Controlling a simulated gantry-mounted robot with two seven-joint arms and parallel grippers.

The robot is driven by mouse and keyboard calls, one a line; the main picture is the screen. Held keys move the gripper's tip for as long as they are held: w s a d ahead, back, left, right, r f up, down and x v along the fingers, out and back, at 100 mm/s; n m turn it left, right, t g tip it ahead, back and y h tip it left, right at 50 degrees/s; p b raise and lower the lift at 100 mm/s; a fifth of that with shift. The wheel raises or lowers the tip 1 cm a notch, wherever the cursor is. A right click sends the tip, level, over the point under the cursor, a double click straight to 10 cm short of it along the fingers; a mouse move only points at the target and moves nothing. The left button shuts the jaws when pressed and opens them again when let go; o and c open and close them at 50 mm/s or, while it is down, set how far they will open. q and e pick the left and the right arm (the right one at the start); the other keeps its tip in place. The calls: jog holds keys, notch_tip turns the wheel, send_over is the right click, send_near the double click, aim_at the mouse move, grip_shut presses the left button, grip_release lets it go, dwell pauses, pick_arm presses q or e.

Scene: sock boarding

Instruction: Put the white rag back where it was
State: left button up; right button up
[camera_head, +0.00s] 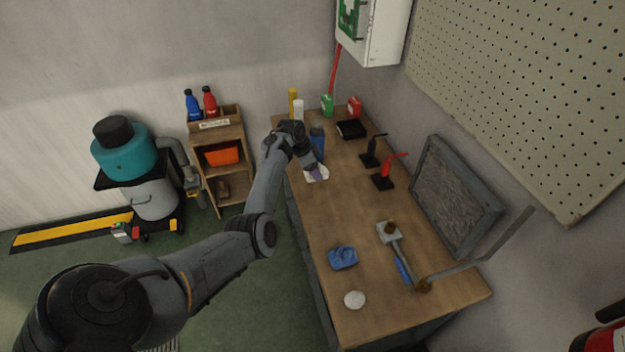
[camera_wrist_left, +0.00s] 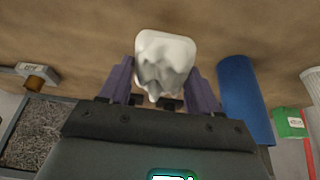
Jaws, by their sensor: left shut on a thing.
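The white rag (camera_head: 318,175) is at the left side of the wooden table, toward the far end, under my left gripper (camera_head: 310,166). In the left wrist view the rag (camera_wrist_left: 166,58) is a crumpled white cloth between the two purple fingers of my left gripper (camera_wrist_left: 160,90). The gripper is shut on it. The rag is at or just above the table top; I cannot tell whether it touches the wood. My right gripper is not in view.
A blue bottle (camera_head: 317,142) stands close beside the left gripper, also in the left wrist view (camera_wrist_left: 244,100). A blue cloth (camera_head: 343,258) and white disc (camera_head: 354,299) lie nearer. The mid-table (camera_head: 345,215) is clear.

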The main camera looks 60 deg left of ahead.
pick_arm(q)
jog(key=shift+s+a+f, duration=0.1)
jog(key=shift+a+f, duration=0.2)
jog(key=shift+a, duration=0.15)
jog(key=shift+f+b, duration=0.65)
jog(key=shift+f, duration=1.35)
jog(key=shift+f, duration=0.2)
jog(key=o, duration=1)
jog(key=shift+r, duration=0.15)
